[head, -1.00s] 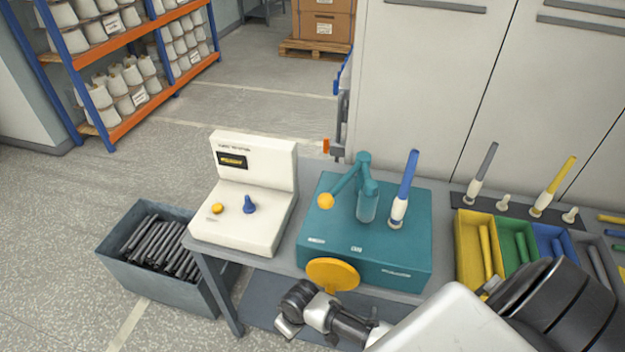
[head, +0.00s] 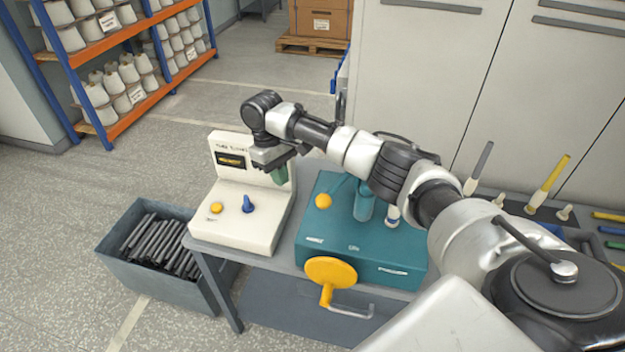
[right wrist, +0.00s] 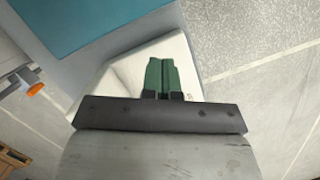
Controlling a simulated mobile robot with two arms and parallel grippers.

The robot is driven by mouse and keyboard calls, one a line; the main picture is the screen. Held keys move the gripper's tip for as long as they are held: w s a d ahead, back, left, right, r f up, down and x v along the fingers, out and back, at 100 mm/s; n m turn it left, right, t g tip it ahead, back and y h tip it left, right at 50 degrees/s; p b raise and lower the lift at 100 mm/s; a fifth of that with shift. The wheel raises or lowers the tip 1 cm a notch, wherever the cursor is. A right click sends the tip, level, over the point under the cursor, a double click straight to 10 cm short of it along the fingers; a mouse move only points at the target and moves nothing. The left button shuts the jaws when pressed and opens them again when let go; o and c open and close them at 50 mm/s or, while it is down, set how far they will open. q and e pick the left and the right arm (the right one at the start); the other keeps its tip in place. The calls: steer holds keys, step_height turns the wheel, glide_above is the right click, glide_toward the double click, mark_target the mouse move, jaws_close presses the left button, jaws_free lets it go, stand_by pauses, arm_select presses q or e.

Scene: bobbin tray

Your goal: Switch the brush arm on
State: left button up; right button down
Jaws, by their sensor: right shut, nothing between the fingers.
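A cream control box (head: 230,228) stands at the left end of the table. It has an orange button (head: 215,208), a blue knob (head: 248,204) and a dark display (head: 231,163) on its upright back. My right gripper (head: 279,175) points down with green fingers at the right side of the box's back, above and right of the knob, empty and shut. In the right wrist view its fingers (right wrist: 162,78) lie over the cream box (right wrist: 192,82).
A grey bin (head: 165,282) of dark rods stands on the floor at left. Colored spindles (head: 549,185) stand at the table's right.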

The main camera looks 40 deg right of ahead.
steer(key=d+r+m, duration=0.1)
steer(key=d+r, duration=0.3)
steer(key=r, duration=0.6)
steer(key=shift+w+d+g, duration=0.15)
steer(key=shift+w+g, duration=0.15)
steer(key=shift+w, duration=0.05)
steer(key=s+f+p, duration=0.4)
steer(key=s+f, duration=0.3)
steer(key=f, duration=0.3)
steer(key=shift+d+f, duration=0.15)
steer(key=shift+d, duration=0.25)
steer(key=shift+w, duration=0.1)
